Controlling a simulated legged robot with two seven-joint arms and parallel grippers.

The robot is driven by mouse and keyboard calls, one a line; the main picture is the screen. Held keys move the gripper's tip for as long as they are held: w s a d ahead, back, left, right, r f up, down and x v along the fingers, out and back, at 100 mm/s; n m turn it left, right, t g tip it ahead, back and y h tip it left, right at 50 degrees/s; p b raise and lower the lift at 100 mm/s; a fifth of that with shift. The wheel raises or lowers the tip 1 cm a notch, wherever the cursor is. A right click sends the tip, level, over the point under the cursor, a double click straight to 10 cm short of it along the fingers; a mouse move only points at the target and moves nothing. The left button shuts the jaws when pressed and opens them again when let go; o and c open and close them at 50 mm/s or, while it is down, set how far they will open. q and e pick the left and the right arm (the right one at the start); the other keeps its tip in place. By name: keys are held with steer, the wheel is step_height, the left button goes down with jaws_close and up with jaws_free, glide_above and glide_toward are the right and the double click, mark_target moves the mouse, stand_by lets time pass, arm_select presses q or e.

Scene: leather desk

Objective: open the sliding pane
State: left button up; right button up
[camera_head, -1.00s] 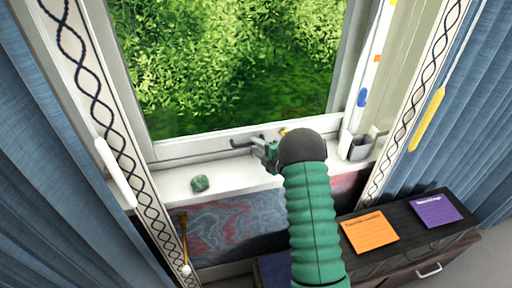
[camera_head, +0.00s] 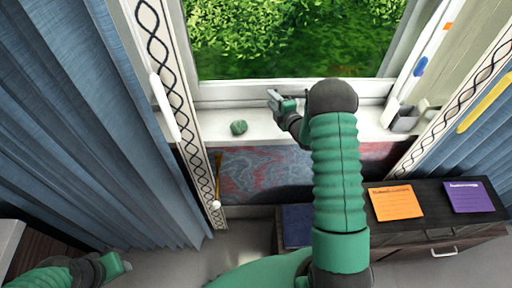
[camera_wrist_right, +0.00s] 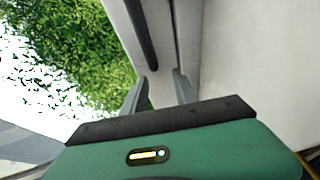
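The window pane (camera_head: 300,45) shows green foliage behind its glass, set in a pale frame (camera_head: 230,92). A dark bar handle (camera_wrist_right: 142,35) on the frame shows in the right wrist view, just beyond my fingertips. My right gripper (camera_head: 277,100) is at the lower frame above the sill. In the right wrist view its two grey fingers (camera_wrist_right: 160,78) are apart, with nothing seen between them. The bar's near end lies close to the fingertips; I cannot tell whether they touch. My left gripper (camera_head: 120,264) is low at the left, away from the window; its fingers are too small to judge.
A green stone (camera_head: 239,127) lies on the white sill (camera_head: 215,124), left of my right gripper. A grey holder (camera_head: 405,119) stands at the sill's right end. Blue curtains (camera_head: 85,120) hang at both sides. A dark cabinet (camera_head: 432,212) with orange and purple notes stands lower right.

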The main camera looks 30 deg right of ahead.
steer(key=w+a, duration=0.1)
steer(key=a, duration=0.1)
steer(key=w+a+p, duration=0.1)
steer(key=a, duration=0.1)
steer(key=w+a, duration=0.1)
steer(key=a, duration=0.1)
steer(key=shift+r+p, duration=0.3)
steer(key=shift+p, duration=0.1)
steer(key=b+v, duration=0.3)
steer(key=v, duration=1.4)
steer(key=s+a+m+g+y+p, duration=0.1)
steer(key=s+a+m+g+p, duration=0.3)
steer(key=a+m+g, duration=0.5)
steer(key=s+a+m, duration=0.1)
steer(key=a+m, duration=0.1)
steer(key=a, duration=0.1)
steer(key=shift+s+a+f, duration=0.1)
steer(key=shift+f, duration=0.05)
